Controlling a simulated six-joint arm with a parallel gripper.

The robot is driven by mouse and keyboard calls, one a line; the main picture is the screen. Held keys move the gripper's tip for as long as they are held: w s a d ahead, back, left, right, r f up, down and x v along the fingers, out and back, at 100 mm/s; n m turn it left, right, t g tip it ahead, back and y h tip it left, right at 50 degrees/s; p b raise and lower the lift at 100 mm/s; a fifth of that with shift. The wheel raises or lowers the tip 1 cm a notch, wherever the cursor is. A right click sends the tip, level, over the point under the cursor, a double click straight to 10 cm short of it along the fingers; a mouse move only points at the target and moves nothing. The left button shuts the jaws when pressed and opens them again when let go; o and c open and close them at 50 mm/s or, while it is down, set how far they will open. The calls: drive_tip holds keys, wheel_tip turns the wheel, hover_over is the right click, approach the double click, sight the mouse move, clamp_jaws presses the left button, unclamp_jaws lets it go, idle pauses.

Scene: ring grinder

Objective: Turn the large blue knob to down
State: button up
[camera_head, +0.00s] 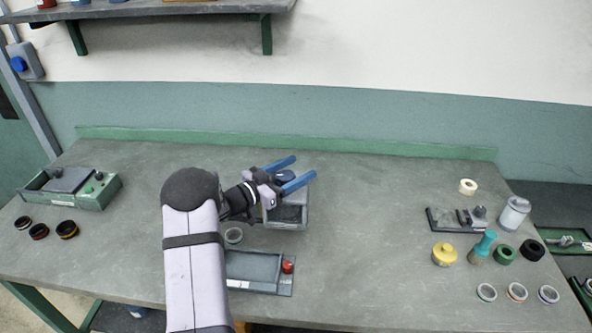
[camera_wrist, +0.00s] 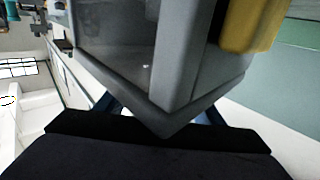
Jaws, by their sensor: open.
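A round dark blue piece, which looks like the large blue knob (camera_head: 285,175), sits at the back of a small grey machine (camera_head: 287,222) near the middle of the bench. My gripper (camera_head: 305,166) is open, with its two blue fingers on either side of the knob in the head view. I cannot tell whether they touch it. In the wrist view the machine's grey housing (camera_wrist: 178,70) fills the middle, close to the camera, and hides most of the fingers. The knob's face and its pointing direction cannot be made out.
A grey tray (camera_head: 255,270) with a red knob (camera_head: 288,266) lies in front of the machine. A green box (camera_head: 95,195) and several dark rings stand at the left. A yellow pot (camera_head: 444,254), a white jar (camera_head: 513,213) and rings are at the right.

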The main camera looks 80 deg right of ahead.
sight(277, 179)
drive_tip(key=b+v, duration=0.2)
drive_tip(key=v, duration=0.3)
drive_tip(key=shift+w+a, duration=0.2)
drive_tip(key=shift+w, duration=0.1)
drive_tip(key=shift+b+v, duration=0.3)
drive_tip(key=shift+v, duration=0.5)
drive_tip(key=shift+r, duration=0.1)
drive_tip(key=shift+s, duration=0.1)
